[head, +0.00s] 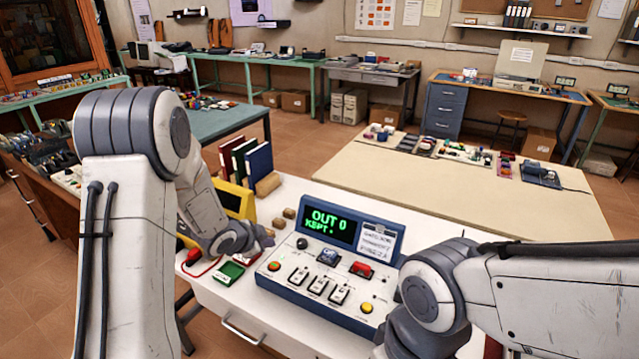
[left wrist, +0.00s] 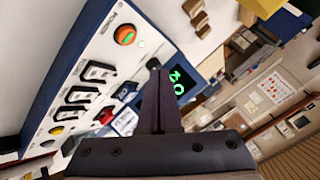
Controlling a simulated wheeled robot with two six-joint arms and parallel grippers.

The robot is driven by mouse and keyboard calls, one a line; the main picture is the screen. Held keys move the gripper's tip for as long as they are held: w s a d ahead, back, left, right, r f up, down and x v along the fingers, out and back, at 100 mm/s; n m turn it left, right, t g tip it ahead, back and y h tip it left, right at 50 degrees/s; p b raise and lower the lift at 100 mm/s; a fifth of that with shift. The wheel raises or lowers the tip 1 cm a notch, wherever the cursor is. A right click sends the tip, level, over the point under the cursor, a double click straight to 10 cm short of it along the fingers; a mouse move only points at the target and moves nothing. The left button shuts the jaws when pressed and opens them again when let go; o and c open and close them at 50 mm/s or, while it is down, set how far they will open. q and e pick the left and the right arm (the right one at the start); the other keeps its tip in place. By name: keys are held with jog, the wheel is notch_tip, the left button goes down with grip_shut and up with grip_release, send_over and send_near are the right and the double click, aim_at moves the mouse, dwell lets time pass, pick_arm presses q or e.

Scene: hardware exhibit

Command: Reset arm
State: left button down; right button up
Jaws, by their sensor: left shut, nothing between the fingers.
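My left gripper (head: 266,238) is shut and empty, just left of the blue-framed control console (head: 396,262) on the white table. In the left wrist view its closed fingers (left wrist: 161,95) point at the console and overlap its display. The green display (head: 329,224) reads "OUT 0" and "KEPT" with an unclear last character. The console has a black knob (head: 302,243), a blue switch (head: 328,257), a red switch (head: 361,269), three white rockers, an orange-lit button (head: 273,266) and a yellow button (head: 366,307). My right arm reaches in from the right; its gripper is out of view.
A beige table (head: 450,190) lies behind.

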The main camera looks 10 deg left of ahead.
pick_arm(q)
jog(key=s+d+r+n+g+y, duration=0.1)
jog(key=s+d+r+n+g, duration=0.1)
jog(key=s+d+r, duration=0.35)
jog(key=s+d+r+n+g+y, duration=0.1)
jog(key=s+d+r+g, duration=0.1)
jog(key=s+d, duration=0.65)
jog(key=s+d+r+g, duration=0.1)
jog(key=s+d+g, duration=0.1)
jog(key=s, duration=0.8)
jog(key=s+d+r+n+g, duration=0.1)
jog(key=s+d+g, duration=0.1)
jog(key=s, duration=0.9)
jog(key=shift+s+d+r+n+g+h, duration=0.2)
jog(key=shift+s+r+n+g+h, duration=0.1)
jog(key=shift+r+g+h, duration=0.15)
jog(key=shift+f, duration=0.1)
